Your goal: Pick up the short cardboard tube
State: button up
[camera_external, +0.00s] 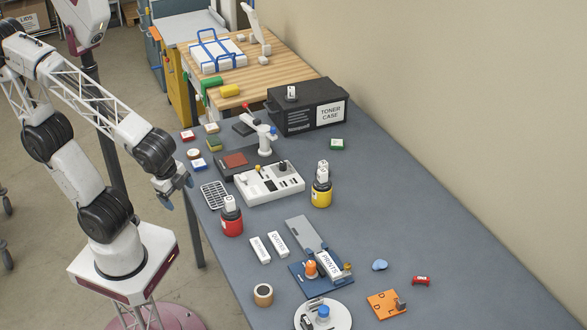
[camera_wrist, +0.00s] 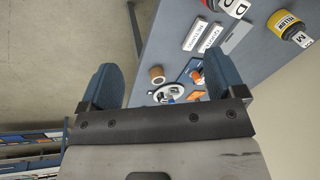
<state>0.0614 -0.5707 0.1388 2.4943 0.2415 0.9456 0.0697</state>
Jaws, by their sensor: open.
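The short cardboard tube (camera_external: 263,301) stands upright on the grey table, near its left edge toward the front, with its dark hollow top showing. In the wrist view the tube (camera_wrist: 157,75) is a small brown cylinder seen between my two fingers, some distance beyond them. My gripper (camera_external: 178,189) is open and empty. It hangs beside the table's left edge, well apart from the tube. In the wrist view my gripper (camera_wrist: 161,68) shows two blue fingers spread wide. Nothing hides the tube.
A white round plate (camera_external: 338,322) with a blue knob and a blue fixture (camera_external: 305,282) stand right of the tube. A yellow bottle (camera_external: 321,193) stands farther back.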

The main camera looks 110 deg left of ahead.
jog(key=w+a+f+m+y, duration=0.2)
jog(key=w+f+m+y, duration=0.25)
jog(key=w+m, duration=0.25)
jog(key=m+t, duration=1)
jog(key=m, duration=1)
send_near(259, 291)
jog(key=x, duration=0.3)
jog(key=shift+w+a+r, duration=0.1)
jog(key=shift+w, duration=0.25)
jog(key=shift+x, duration=1.35)
jog(key=shift+x, duration=2.55)
